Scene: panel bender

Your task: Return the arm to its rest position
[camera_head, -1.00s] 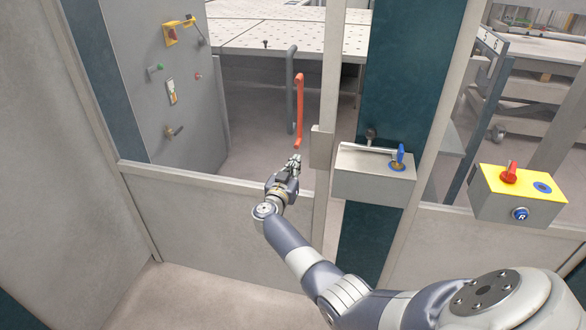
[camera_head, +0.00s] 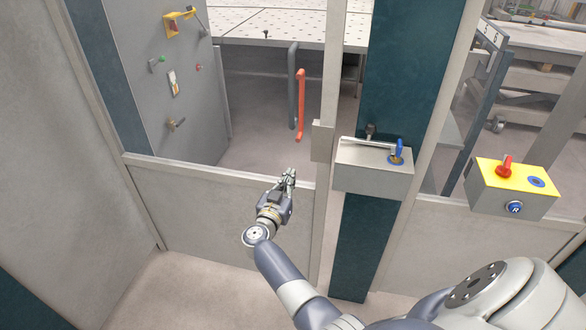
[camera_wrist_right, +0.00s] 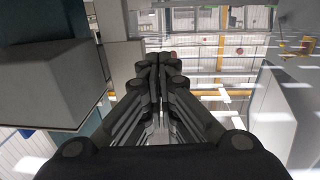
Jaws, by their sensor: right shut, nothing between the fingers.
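My right gripper (camera_head: 287,177) is shut and empty in the head view. It is in front of the top rail of the grey gate panel, below the red handle and apart from it. My right arm reaches up to it from the lower right. In the right wrist view the gripper's fingers (camera_wrist_right: 160,62) are together with nothing between them. My left gripper is in neither view.
A red vertical handle (camera_head: 301,105) is above the gripper. A grey box with a blue key (camera_head: 374,170) is on the post at right. A yellow-topped box (camera_head: 512,188) with a red switch is further right. The grey gate panel (camera_head: 220,215) is close to the gripper.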

